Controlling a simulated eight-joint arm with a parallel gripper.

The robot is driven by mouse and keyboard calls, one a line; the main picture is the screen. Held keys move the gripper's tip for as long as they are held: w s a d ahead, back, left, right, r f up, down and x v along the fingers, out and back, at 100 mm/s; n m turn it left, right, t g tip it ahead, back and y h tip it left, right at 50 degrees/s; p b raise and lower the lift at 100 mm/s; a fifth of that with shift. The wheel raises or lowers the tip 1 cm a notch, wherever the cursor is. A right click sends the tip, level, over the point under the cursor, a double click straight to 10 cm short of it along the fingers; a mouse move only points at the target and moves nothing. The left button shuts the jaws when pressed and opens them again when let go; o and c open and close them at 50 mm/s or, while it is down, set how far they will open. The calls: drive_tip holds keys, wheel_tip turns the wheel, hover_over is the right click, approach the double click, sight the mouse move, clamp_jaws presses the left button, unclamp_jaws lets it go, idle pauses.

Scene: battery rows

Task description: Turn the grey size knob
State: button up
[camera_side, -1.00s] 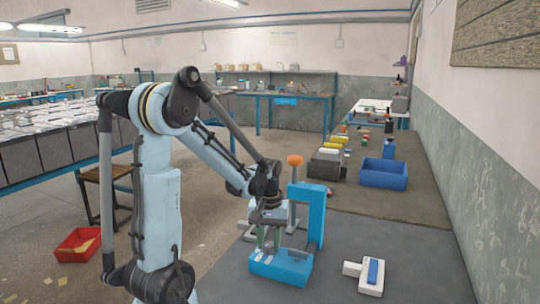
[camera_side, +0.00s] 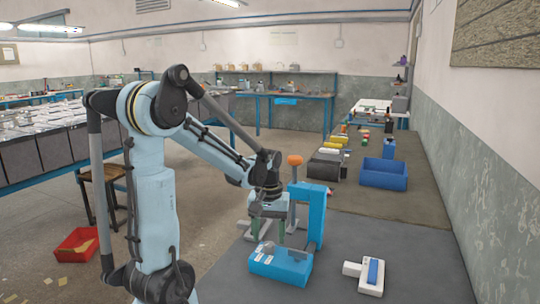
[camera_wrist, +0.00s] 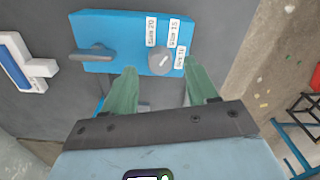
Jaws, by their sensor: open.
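The grey size knob (camera_wrist: 158,63) is round and sits on the face of a blue box (camera_wrist: 111,29) in the wrist view. A light mark on it slants up and right, roughly toward the Size 15 label (camera_wrist: 174,33). The Size 20 label (camera_wrist: 151,32) and Size 10 label (camera_wrist: 180,58) are beside it. My gripper (camera_wrist: 160,69) is open, with its green fingers spread on either side of the knob in the picture and nothing between them. In the side view my gripper (camera_side: 267,235) is above and behind the blue box (camera_side: 281,266).
A grey lever (camera_wrist: 92,52) sticks out on the same box, left of the knob. A blue upright frame (camera_side: 310,215) stands close right of my gripper. A white-and-blue device (camera_side: 365,272) lies to the right. The dark mat in front of it is clear.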

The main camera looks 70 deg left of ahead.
sight(269, 244)
wheel_tip(269, 244, up, 10)
idle(0.5)
drive_tip(key=w+d+f+m+t, duration=0.1)
drive_tip(key=d+m+t, duration=0.2)
drive_tip(key=d+m, duration=0.3)
drive_tip(key=w+d+f+m+t, duration=0.2)
drive_tip(key=d+m+t, duration=0.2)
drive_tip(key=d, duration=1)
drive_tip(key=shift+w+f+m, duration=0.25)
drive_tip(key=shift+m, duration=0.75)
